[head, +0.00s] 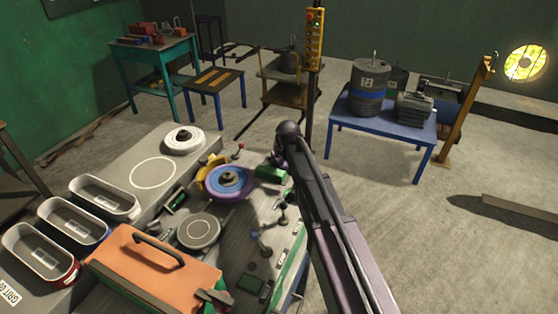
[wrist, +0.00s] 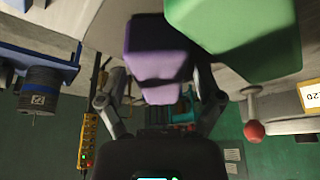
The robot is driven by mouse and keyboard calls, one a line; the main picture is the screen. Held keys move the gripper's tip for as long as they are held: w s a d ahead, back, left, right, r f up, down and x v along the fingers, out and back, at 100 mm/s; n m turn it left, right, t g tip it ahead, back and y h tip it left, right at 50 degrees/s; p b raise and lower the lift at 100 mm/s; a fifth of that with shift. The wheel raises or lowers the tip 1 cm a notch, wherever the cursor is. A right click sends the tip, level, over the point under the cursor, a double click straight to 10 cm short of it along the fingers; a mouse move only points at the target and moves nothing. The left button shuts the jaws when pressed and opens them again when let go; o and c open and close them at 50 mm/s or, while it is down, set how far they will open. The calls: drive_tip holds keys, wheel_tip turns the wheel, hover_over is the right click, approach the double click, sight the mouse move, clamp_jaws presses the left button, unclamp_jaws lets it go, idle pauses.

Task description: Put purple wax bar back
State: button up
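The purple wax bar (wrist: 157,48) is between the two fingers of my gripper (wrist: 158,80) in the wrist view, with its tapered end toward the camera. The fingers appear closed on its sides. A green block (wrist: 240,35) is close beside it and partly overlaps it in that view. In the head view my gripper (head: 281,153) is low over the bench behind my arm, just right of the purple-blue wheel (head: 230,184). The green block also shows there (head: 270,174). My arm hides most of the gripper and the bar.
Three open trays (head: 105,199) stand along the bench's left side, near an orange box with a handle (head: 155,262). A lever with a red knob (wrist: 254,130) stands close by. A yellow control box (head: 314,38) is on a post behind my gripper.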

drive_tip(key=shift+r, duration=0.1)
drive_tip(key=p+v, duration=1.1)
drive_tip(key=v, duration=0.1)
idle(0.7)
drive_tip(key=shift+s+d, duration=0.1)
drive_tip(key=shift+d, duration=0.05)
idle(0.7)
drive_tip(key=s+d+f+m+g+h, duration=0.1)
drive_tip(key=s+d+m+g, duration=0.3)
drive_tip(key=s+d, duration=1.6)
drive_tip(key=shift+s+d+f+m+h, duration=0.2)
drive_tip(key=shift+s+d+m+h, duration=0.25)
drive_tip(key=shift+s, duration=0.35)
drive_tip(key=shift+a, duration=0.15)
